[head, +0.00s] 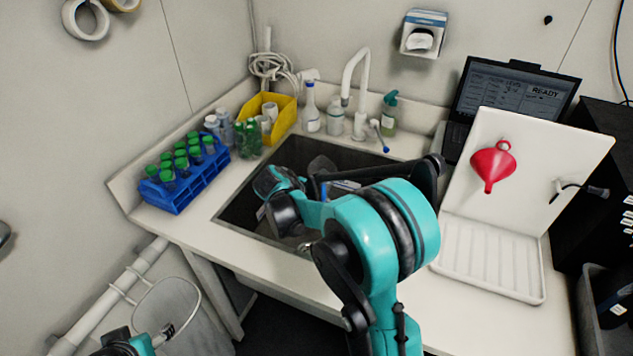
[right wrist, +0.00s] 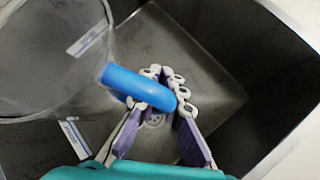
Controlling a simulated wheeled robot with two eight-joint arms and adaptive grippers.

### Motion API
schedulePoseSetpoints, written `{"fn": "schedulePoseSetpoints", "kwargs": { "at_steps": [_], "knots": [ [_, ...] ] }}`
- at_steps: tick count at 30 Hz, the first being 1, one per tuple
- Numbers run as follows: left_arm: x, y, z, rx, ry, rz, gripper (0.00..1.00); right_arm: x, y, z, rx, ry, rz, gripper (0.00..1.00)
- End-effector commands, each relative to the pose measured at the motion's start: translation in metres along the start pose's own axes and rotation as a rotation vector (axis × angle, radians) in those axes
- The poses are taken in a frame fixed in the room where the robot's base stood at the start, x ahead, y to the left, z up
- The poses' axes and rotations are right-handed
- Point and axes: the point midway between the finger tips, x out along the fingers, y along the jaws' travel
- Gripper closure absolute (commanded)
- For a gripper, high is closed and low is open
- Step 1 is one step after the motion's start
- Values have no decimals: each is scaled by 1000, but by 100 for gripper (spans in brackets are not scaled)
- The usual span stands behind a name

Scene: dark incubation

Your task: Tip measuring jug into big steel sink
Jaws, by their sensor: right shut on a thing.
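The measuring jug (right wrist: 50,60) is clear, with a blue handle (right wrist: 135,87), and fills the left of the right wrist view. My right gripper (right wrist: 165,85) is shut on that handle. The jug is held over the steel sink (head: 355,158), whose dark walls and floor drain also show in the right wrist view (right wrist: 270,85). In the head view my right arm hides most of the jug and gripper. I cannot tell the jug's exact tilt or whether it holds liquid. My left gripper (head: 150,340) is at the bottom left, partly cut off, away from the sink.
A blue rack (head: 175,192) of green-capped bottles stands left of the sink. A yellow bin (head: 284,112), several bottles and the white tap (head: 352,72) line its back. Right of it are a white drying rack (head: 490,265) with a red funnel (head: 493,166) and a laptop (head: 510,95).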

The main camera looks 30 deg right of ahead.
Motion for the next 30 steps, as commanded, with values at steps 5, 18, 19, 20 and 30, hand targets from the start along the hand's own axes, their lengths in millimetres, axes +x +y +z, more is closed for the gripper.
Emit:
{"fn": "schedulePoseSetpoints", "kwargs": {
  "at_steps": [5,18,19,20,30],
  "knots": [
    [0,0,0,0,0,0,38,0,-3,1,-26,-12,-26,100],
    [3,0,2,0,0,0,38,-3,-17,12,-177,-86,-178,100],
    [3,0,2,0,0,0,38,-4,-18,13,-186,-90,-186,100],
    [3,0,2,0,0,0,38,-4,-19,13,-192,-92,-193,100],
    [3,0,2,0,0,0,38,-4,-19,14,-195,-94,-195,100]
  ]
}}
